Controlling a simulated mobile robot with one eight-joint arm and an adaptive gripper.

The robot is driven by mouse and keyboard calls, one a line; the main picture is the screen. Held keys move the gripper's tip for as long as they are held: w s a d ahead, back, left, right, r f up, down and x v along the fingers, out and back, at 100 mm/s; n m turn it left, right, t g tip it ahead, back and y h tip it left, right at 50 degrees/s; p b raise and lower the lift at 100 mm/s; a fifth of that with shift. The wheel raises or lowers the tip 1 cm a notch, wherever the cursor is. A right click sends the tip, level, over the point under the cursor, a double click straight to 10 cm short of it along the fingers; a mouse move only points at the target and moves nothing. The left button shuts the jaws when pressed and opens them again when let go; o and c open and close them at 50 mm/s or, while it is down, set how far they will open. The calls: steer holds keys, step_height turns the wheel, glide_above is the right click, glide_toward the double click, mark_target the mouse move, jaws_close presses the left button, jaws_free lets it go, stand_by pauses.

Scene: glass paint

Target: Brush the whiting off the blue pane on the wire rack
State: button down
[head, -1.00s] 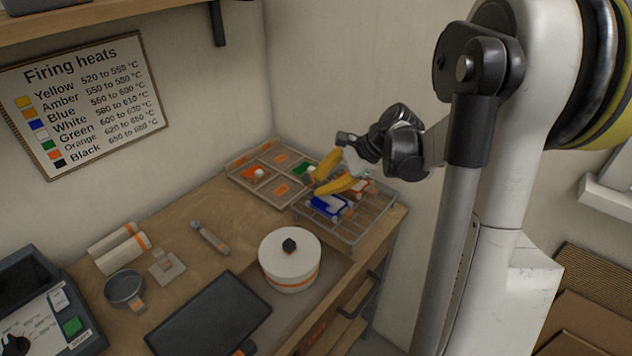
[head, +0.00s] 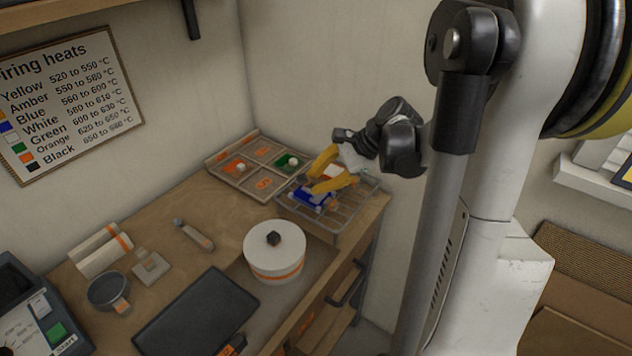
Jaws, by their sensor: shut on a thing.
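The wire rack (head: 345,228) stands at the far right corner of the bench. The blue pane (head: 303,199) lies on its left part, with some white on it that I cannot make out clearly. My gripper (head: 312,182) comes in from the right, its yellow fingers just over the pane and covering part of it. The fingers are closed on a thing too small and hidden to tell. I cannot tell whether it touches the pane.
A sectioned tray (head: 237,186) with orange and green pieces sits left of the rack. A white lidded pot (head: 274,258) stands in front. A dark flat plate (head: 197,312), a grey handled tool (head: 194,235) and a round sieve-like pan (head: 108,290) lie further left. The wall is close behind.

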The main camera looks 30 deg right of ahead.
glide_above(298, 195)
steer(key=shift+s+d, duration=0.35)
steer(key=shift+s, duration=0.7)
steer(key=shift+s+d, duration=0.4)
steer(key=shift+s, duration=0.65)
steer(key=shift+s+d, duration=0.35)
steer(key=shift+s, duration=0.7)
steer(key=shift+r+p, duration=1.8)
steer(key=shift+r, duration=0.75)
step_height(298, 195, up, 11)
steer(key=p, duration=0.8)
steer(key=shift+f, duration=0.15)
